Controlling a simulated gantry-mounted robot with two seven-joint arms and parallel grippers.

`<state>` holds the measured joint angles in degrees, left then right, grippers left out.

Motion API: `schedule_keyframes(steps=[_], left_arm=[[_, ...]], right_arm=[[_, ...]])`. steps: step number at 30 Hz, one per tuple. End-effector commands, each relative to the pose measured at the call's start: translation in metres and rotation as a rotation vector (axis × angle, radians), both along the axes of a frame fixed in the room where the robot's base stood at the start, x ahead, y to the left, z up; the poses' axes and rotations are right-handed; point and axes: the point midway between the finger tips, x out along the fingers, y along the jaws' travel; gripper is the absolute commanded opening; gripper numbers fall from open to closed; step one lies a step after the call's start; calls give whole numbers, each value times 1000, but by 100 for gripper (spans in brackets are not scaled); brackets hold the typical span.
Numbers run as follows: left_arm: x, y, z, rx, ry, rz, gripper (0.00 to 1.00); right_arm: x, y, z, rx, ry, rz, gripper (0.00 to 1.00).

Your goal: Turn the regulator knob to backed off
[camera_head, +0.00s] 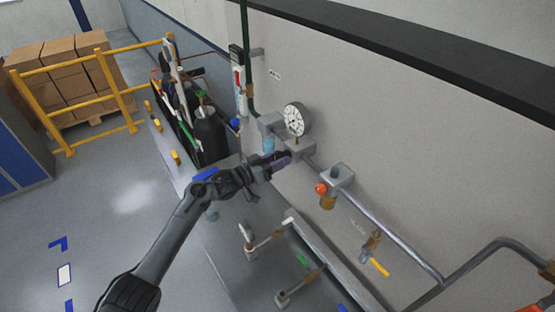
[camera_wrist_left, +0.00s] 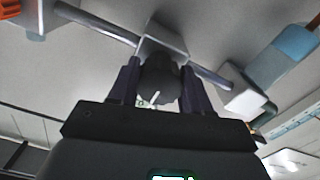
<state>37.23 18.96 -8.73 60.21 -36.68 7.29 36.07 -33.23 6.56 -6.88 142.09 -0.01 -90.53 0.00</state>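The regulator is a grey block (camera_head: 299,147) on the wall pipe, with a round white gauge (camera_head: 296,119) above it. In the left wrist view the block (camera_wrist_left: 162,45) shows beyond the dark round regulator knob (camera_wrist_left: 160,78). My left gripper (camera_head: 281,161) reaches the regulator from the left. In the wrist view the fingers of my left gripper (camera_wrist_left: 160,88) lie one on each side of the knob and appear to touch it. A small light mark shows on the knob's near face. In the head view the fingers hide the knob. My right gripper is not in view.
Right along the pipe is another block (camera_head: 339,177) with an orange knob (camera_head: 321,189), then a yellow-handled valve (camera_head: 379,266). A filter with a blue bowl (camera_head: 268,145) sits left of the regulator. A bench (camera_head: 240,263) with small fittings stands below.

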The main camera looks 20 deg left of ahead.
Motion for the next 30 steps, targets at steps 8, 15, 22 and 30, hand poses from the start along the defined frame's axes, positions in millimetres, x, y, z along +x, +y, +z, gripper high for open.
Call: schedule_keyframes(steps=[8,15,22,30], left_arm=[[0,0,-3,1,5,1,73],[-2,1,-2,1,2,0,73],[-18,13,-3,2,1,0,73],[-55,39,-5,4,2,1,73]], right_arm=[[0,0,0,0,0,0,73],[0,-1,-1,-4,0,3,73],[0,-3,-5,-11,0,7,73],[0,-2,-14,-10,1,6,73]])
